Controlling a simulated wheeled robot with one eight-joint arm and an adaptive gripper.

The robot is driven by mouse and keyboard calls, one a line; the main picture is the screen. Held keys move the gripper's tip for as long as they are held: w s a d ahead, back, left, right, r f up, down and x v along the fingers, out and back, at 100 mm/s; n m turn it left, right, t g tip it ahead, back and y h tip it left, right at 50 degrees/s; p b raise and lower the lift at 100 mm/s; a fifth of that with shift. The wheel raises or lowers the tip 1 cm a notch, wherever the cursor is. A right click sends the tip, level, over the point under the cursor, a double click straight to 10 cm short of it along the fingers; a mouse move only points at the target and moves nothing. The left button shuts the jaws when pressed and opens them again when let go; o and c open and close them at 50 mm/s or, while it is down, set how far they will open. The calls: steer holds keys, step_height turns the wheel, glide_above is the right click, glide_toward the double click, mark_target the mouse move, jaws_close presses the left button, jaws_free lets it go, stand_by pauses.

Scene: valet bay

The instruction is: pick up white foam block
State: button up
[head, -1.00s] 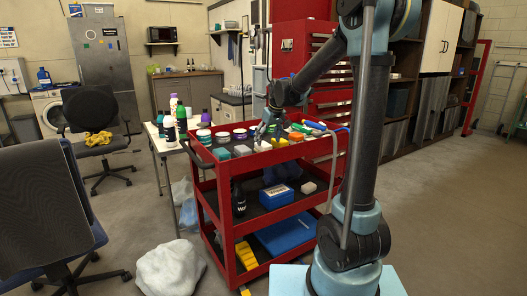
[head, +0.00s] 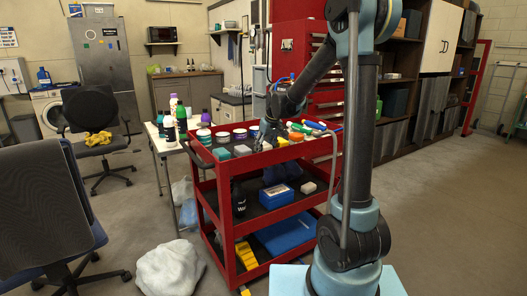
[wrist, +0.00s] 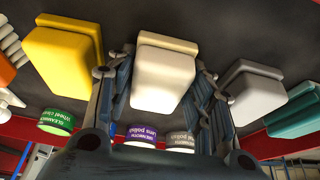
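The white foam block (wrist: 163,78) lies on the dark top shelf of the red cart, centred in the wrist view. My gripper (wrist: 157,74) is open, with one finger on either side of the block. Narrow gaps seem to show between fingers and block; I cannot tell whether either touches. In the head view my gripper (head: 260,142) is low over the cart top and mostly hides the white block.
A yellow block (wrist: 62,60) and a grey block (wrist: 250,95) flank the white one closely. A teal block (wrist: 296,112) lies beyond the grey. Several round tins, including a green-labelled one (wrist: 56,121), stand behind. The red cart (head: 228,185) has raised rims.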

mark_target(265, 144)
steer(key=shift+c, duration=0.5)
step_height(265, 144, up, 10)
stand_by(0.3)
steer(key=o, duration=0.4)
steer(key=shift+c, duration=1.1)
